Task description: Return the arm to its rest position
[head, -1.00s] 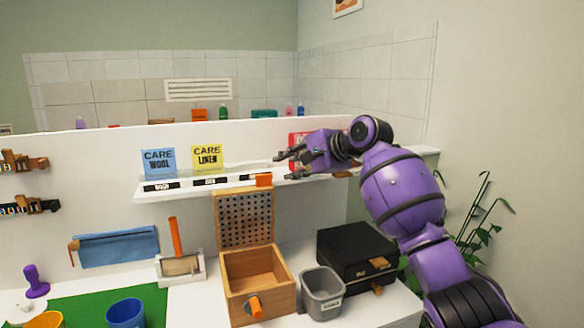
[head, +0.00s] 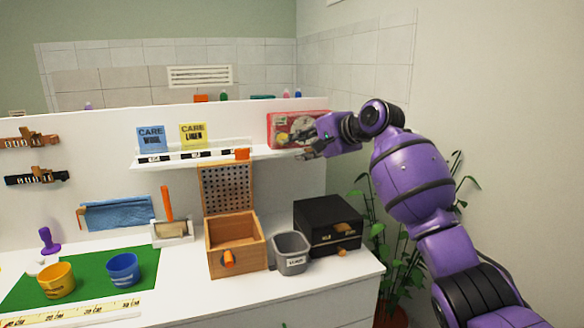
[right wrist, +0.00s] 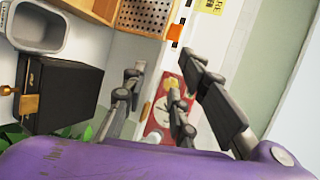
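My right arm comes in from the right in the head view. Its purple-bodied right gripper (head: 300,147) is near the right end of the wall shelf, in front of a red box (head: 284,127) and partly covering it. In the right wrist view the dark fingers of the right gripper (right wrist: 165,75) are spread, with nothing between them that I can see held. The red box shows behind them (right wrist: 157,118). My left gripper is in neither view.
The shelf (head: 222,157) carries blue and yellow care cards. Below are an open wooden box (head: 236,262), a grey bin (head: 291,256), a black box (head: 320,220), and blue and yellow cups on a green mat (head: 85,270). A plant (head: 395,255) stands right of the counter.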

